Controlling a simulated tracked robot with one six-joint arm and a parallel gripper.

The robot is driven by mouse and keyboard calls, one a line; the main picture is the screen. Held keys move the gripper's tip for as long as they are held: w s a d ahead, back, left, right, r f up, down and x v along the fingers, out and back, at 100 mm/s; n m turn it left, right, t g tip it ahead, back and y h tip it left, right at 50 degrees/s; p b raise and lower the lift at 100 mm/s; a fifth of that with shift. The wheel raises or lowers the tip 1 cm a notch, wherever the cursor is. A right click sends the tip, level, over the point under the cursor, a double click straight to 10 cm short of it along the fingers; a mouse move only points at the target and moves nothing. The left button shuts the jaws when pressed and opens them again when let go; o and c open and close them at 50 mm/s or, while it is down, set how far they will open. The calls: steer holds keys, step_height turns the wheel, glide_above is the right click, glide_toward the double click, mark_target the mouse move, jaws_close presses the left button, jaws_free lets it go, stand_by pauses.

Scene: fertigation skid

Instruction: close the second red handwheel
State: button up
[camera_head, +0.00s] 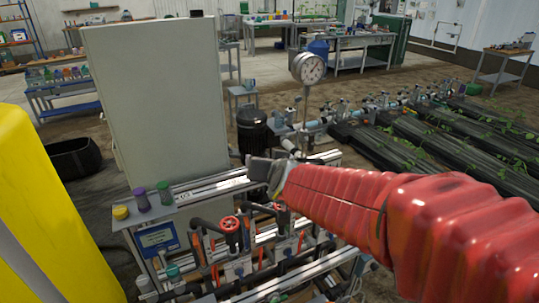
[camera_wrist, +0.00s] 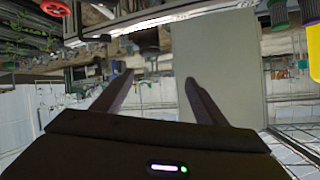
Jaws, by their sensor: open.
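One red handwheel (camera_head: 229,224) shows on the skid's pipework in the head view, below and left of my gripper (camera_head: 258,170). A red handwheel (camera_wrist: 55,7) is also at the top left edge of the wrist view, partly cut off. I cannot tell which one in the row it is, and no other handwheel is clear; my arm hides part of the skid. My gripper (camera_wrist: 159,78) is open and empty in the wrist view, its fingers apart and clear of the handwheel. The wrist picture appears upside down.
Orange-red levers (camera_head: 214,274) stand close around the handwheel. A metal rail (camera_head: 205,188) runs above the pipework. A tall grey cabinet (camera_head: 158,100) stands behind at left. A pressure gauge (camera_head: 308,68) rises behind my gripper. Capped bottles (camera_head: 141,200) sit on the left shelf.

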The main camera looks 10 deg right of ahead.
steer(key=s+d+f+g, duration=0.1)
steer(key=s+d+g, duration=0.1)
steer(key=s, duration=0.7)
steer(key=s+d+f+n+g, duration=0.1)
steer(key=s+d+f+g, duration=0.1)
steer(key=s, duration=0.8)
steer(key=s+d+f+n+g+h, duration=0.1)
steer(key=s+d+g, duration=0.2)
steer(key=s, duration=0.6)
steer(key=shift+s+f, duration=0.4)
steer(key=shift+c, duration=0.6)
